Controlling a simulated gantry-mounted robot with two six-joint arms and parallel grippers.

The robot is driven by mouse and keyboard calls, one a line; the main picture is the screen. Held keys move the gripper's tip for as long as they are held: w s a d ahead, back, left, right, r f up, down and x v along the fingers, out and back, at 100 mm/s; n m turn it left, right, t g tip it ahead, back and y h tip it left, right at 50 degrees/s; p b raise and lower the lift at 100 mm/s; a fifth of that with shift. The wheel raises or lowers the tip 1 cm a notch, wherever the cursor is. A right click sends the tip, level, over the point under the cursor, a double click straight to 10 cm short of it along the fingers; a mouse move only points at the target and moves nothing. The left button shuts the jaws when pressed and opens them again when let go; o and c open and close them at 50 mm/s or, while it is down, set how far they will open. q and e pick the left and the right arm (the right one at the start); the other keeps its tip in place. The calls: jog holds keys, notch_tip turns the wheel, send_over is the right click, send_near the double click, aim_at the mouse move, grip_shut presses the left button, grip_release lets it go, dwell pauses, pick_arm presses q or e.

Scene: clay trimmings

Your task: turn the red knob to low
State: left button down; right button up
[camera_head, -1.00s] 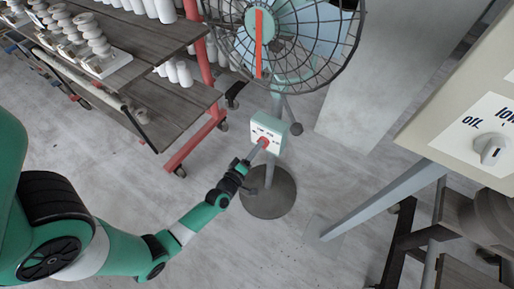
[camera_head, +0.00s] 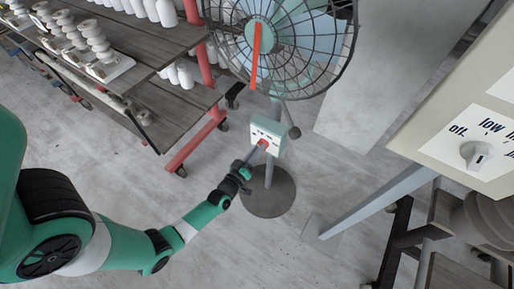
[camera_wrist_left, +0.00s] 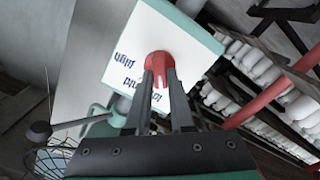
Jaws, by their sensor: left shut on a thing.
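The red knob (camera_head: 264,143) is on the white front of a small pale green control box (camera_head: 268,129) on the stand of a fan. My left gripper (camera_head: 259,149) reaches it from the lower left. In the left wrist view, the two fingers (camera_wrist_left: 160,76) are shut on the red knob (camera_wrist_left: 160,60), one on each side. Dark printed labels show upside down on the white face (camera_wrist_left: 126,40) beside the knob; one looks like "high" and another like "mid". The fingers partly cover a label nearest them. The knob's pointer setting cannot be told. My right gripper is not in view.
The caged fan (camera_head: 283,45) with a red strip stands above the box, on a round dark base (camera_head: 268,193). Shelves of white pottery (camera_head: 110,48) are at the left. Grey floor lies between.

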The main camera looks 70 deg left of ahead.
pick_arm(q)
jog(key=shift+r+m+p, duration=0.1)
jog(key=shift+m+p, duration=0.35)
jog(key=shift+m, duration=0.95)
jog(key=c, duration=0.8)
grip_release()
jog(key=p+v, duration=0.3)
jog(key=v, duration=0.8)
jog(key=shift+s+d, duration=0.2)
jog(key=shift+s, duration=0.05)
